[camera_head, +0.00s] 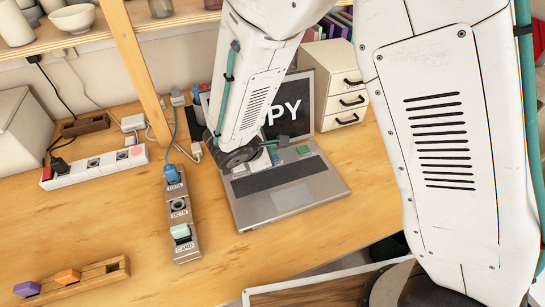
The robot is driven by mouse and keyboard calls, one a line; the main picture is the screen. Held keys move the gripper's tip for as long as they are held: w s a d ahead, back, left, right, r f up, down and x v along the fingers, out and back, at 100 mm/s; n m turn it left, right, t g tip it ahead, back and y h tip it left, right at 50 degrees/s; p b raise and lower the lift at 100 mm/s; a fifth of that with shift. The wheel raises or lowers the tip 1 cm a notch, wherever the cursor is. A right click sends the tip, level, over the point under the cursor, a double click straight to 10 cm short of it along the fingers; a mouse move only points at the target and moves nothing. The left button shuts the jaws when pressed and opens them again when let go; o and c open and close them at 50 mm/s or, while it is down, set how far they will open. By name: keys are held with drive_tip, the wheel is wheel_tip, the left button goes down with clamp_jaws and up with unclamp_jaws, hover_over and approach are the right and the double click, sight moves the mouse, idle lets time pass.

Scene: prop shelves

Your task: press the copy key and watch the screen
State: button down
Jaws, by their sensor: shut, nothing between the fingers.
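An open grey laptop (295,196) stands on the wooden desk. Its dark screen (302,97) shows large white letters ending in "PY"; my arm hides the left part. A row of coloured keys lies below the screen: a green key (303,149) at the right, a blue one (276,156) near the middle and a pale one (239,170) at the left. My gripper (272,149) is shut and empty, low over this key row and mostly hidden by my arm. I cannot tell whether it touches a key.
A labelled socket block (183,215) with a blue plug stands left of the laptop. A power strip (97,168) lies further left, and a wooden holder (88,280) at front left. A drawer box (337,85) stands behind. Bare desk lies front left of the laptop.

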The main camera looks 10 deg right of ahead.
drive_tip(key=shift+r, duration=0.1)
drive_tip(key=shift+r, duration=2.45)
drive_tip(key=shift+m+g+h, duration=0.5)
drive_tip(key=shift+m+g, duration=0.3)
drive_tip(key=shift+g, duration=0.1)
drive_tip(key=s+d, duration=0.2)
drive_tip(key=s, duration=0.1)
drive_tip(key=shift+s+d, duration=0.1)
drive_tip(key=shift+d, duration=0.1)
drive_tip(key=s+d+r+m+g+y, duration=0.1)
drive_tip(key=s+d+r+m+y, duration=0.2)
drive_tip(key=s+d+r+m, duration=0.4)
drive_tip(key=s+d+r+m+g+y, duration=0.2)
drive_tip(key=s+d+r+m+y, duration=0.2)
drive_tip(key=s+d+r+m, duration=0.4)
drive_tip(key=s+r+m, duration=0.1)
drive_tip(key=s+r, duration=0.3)
drive_tip(key=s, duration=0.3)
drive_tip(key=shift+s+d+m+g, duration=0.3)
drive_tip(key=shift+m, duration=0.1)
